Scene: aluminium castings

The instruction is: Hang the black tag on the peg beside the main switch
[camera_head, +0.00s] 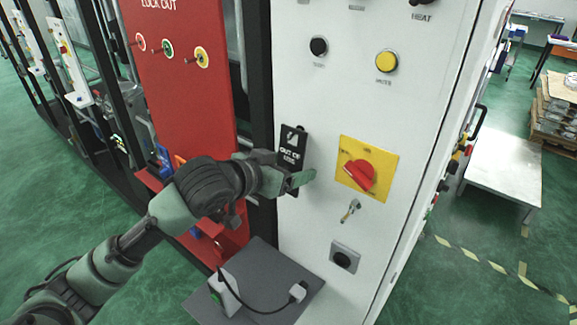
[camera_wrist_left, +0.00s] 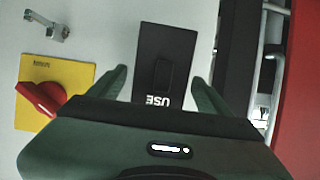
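The black tag (camera_head: 293,143), with white "OUT OF USE" lettering, is upright against the white cabinet front, left of the main switch. The main switch is a red knob (camera_head: 361,173) on a yellow plate (camera_head: 384,160). My left gripper (camera_head: 291,180) is at the tag's lower part. In the left wrist view, the open fingers (camera_wrist_left: 163,93) stand on either side of the tag (camera_wrist_left: 167,50), with a gap on each side. The red knob (camera_wrist_left: 40,98) shows at left there. The peg cannot be made out; the tag may hide it. My right gripper is not in view.
A key (camera_head: 350,210) sticks out below the switch, above a black socket (camera_head: 345,259). A red lockout board (camera_head: 195,95) with padlock pegs stands at left. A grey shelf (camera_head: 262,262) with a corded white device (camera_head: 228,290) lies below my gripper.

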